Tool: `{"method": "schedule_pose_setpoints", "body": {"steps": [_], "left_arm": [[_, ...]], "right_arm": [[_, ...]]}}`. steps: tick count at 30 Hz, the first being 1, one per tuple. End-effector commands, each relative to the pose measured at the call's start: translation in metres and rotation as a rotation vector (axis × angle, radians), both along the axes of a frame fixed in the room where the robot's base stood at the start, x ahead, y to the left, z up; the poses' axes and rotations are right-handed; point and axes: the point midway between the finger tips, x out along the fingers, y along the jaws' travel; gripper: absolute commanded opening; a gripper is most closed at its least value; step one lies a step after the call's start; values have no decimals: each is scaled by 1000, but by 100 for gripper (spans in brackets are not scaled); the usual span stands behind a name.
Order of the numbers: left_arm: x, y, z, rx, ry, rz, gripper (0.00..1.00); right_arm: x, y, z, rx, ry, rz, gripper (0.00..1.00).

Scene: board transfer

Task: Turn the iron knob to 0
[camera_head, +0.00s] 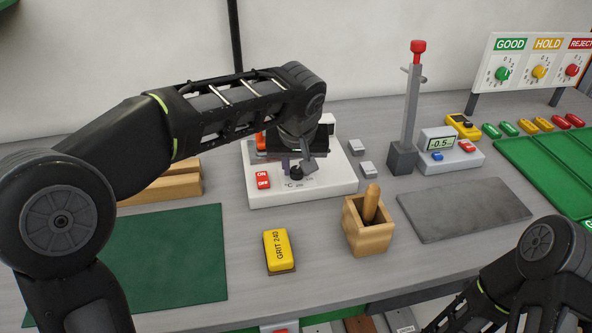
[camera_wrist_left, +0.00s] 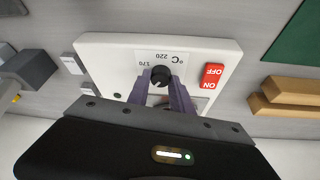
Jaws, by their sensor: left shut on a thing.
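The iron station (camera_head: 330,185) is a white box at the back middle of the bench, with a red ON/OFF switch (camera_head: 263,180) and a °C dial. Its small black knob (camera_head: 296,174) is on the front panel and shows in the left wrist view (camera_wrist_left: 160,76) beside the printed "220" and "°C". Where its mark points is too small to tell. My left gripper (camera_wrist_left: 161,92) is shut on the knob, one purple-grey finger on each side. In the head view the wrist partly hides the station's back. My right arm (camera_head: 540,255) enters at bottom right; its gripper is out of view.
A yellow "GRIT 240" block (camera_head: 278,250) and a wooden cup (camera_head: 368,232) holding a handle stand in front of the station. Two small grey blocks (camera_head: 362,158) lie to its right. A grey post with a red top (camera_head: 412,105) stands farther right. A green mat (camera_head: 165,260) lies left.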

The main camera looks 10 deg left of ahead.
Motion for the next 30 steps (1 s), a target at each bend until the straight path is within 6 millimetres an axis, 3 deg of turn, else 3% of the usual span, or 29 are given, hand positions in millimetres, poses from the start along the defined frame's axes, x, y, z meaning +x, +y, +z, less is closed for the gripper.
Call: {"method": "schedule_pose_setpoints", "body": {"steps": [15, 30], "left_arm": [[1, -4, 0, 0, 1, 453, 0], [2, -3, -1, -1, 1, 612, 0]], "right_arm": [[0, 0, -5, 0, 0, 0, 0], [0, 0, -3, 0, 0, 0, 0]]}}
